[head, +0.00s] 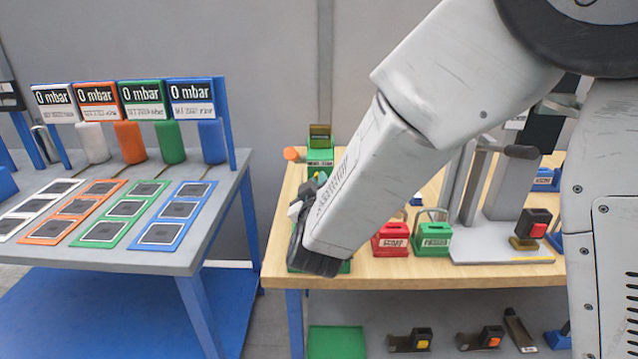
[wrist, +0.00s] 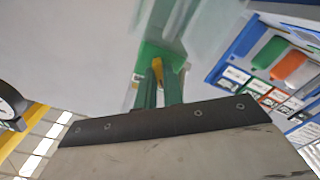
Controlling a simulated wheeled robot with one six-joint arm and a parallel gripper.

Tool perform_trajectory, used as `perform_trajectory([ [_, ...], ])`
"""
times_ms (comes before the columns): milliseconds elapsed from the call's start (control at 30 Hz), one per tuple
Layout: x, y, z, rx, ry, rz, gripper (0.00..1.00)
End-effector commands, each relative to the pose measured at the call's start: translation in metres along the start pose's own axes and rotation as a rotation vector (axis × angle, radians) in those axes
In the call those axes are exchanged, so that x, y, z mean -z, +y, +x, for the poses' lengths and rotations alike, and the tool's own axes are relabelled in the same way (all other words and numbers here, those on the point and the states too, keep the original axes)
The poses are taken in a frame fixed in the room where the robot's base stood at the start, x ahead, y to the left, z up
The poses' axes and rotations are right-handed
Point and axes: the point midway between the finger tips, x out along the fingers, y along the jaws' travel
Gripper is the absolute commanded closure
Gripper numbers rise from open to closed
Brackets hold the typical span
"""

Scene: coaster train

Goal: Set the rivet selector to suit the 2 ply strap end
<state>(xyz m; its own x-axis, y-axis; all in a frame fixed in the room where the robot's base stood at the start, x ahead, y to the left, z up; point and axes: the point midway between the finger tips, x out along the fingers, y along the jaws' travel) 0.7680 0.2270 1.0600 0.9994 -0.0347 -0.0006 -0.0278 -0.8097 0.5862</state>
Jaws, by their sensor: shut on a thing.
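My gripper (wrist: 160,82) shows green fingers in the wrist view, shut on a small yellow piece (wrist: 157,66) in front of a green block (wrist: 160,52). I cannot tell whether this piece belongs to the rivet selector. In the head view my arm hides most of the fingers at the workbench's left end. A labelled green stand (head: 320,157) rises behind them, with an orange knob (head: 291,154) to its left. A press-like device (head: 505,185) with a dark handle stands at the bench's right. A dark piece with a red square (head: 534,226) is at its base. I cannot identify the 2 ply strap end.
A red box (head: 390,241) and a green box (head: 433,240) stand on the wooden bench (head: 420,272). Several dark pieces and a green mat (head: 336,342) lie below. A grey table (head: 205,244) at left carries coloured pads and 0 mbar displays. A gap separates the tables.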

Motion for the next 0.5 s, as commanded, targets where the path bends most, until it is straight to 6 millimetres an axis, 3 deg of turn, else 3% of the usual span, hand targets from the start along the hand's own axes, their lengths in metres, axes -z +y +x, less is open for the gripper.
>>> perform_trajectory([
  [267, 0.0016, -0.0002, 0.0001, 0.0, 0.004, 0.0, 1.0],
  [300, 0.0016, -0.0002, 0.0001, 0.0, 0.004, 0.0, 0.85],
  [367, 0.0015, -0.0002, 0.0001, 0.0, 0.003, 0.0, 0.69],
  [500, 0.001, -0.0001, 0.0001, 0.0, 0.002, 0.0, 0.69],
])
